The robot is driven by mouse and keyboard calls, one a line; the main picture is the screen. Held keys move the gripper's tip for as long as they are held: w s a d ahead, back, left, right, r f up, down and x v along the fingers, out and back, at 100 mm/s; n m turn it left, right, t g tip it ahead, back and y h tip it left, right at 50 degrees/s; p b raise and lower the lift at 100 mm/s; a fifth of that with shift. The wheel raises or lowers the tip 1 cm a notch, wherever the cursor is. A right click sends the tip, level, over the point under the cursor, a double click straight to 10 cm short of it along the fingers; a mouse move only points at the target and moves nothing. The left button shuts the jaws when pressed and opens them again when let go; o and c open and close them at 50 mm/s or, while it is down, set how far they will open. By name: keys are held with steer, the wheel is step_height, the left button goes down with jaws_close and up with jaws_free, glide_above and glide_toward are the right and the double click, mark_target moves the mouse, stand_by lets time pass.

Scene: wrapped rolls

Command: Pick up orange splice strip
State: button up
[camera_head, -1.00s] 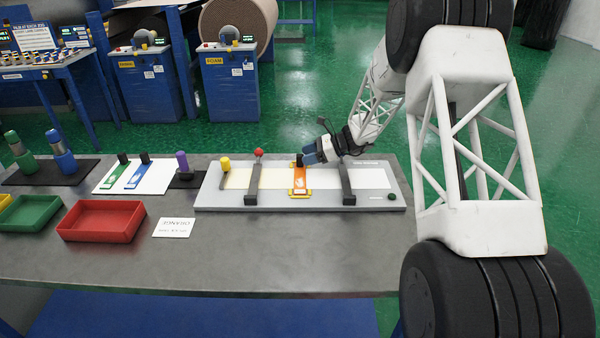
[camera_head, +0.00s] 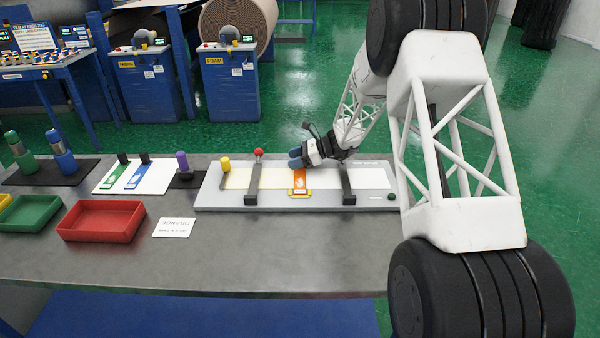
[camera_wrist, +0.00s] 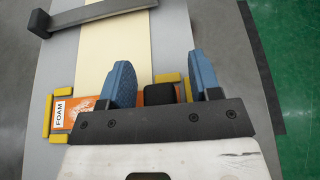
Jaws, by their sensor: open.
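The orange splice strip (camera_head: 302,181) lies across the pale web on the grey splice board, between yellow corner guides. In the wrist view the strip (camera_wrist: 86,108) carries a white FOAM label on its left end, and a black knob (camera_wrist: 159,94) stands on it towards the right. My gripper (camera_head: 295,158) is at the strip's far end in the head view. In the wrist view my gripper (camera_wrist: 164,84) is open, with one blue finger on each side of the black knob. The fingers hide part of the strip. I cannot tell whether they touch the knob.
Two dark clamp bars cross the board, one with a red ball (camera_head: 258,152) on the left, the other (camera_head: 347,184) on the right. A yellow-topped post (camera_head: 225,164) stands further left. A red tray (camera_head: 101,220) and an ORANGE card (camera_head: 174,228) sit on the grey table.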

stand_by(0.4)
steer(key=c, duration=1)
steer(key=shift+r, duration=0.2)
steer(key=shift+c, duration=0.2)
steer(key=shift+r, duration=0.5)
step_height(320, 180, up, 2)
steer(key=shift+r, duration=0.1)
steer(key=s+d, duration=0.1)
steer(key=s, duration=0.4)
steer(key=s+d+r, duration=0.1)
steer(key=s, duration=0.4)
steer(key=s+d, duration=0.1)
steer(key=s, duration=0.4)
steer(key=shift+s+d+r, duration=0.2)
steer(key=shift+s+d, duration=0.05)
steer(key=shift+s, duration=0.05)
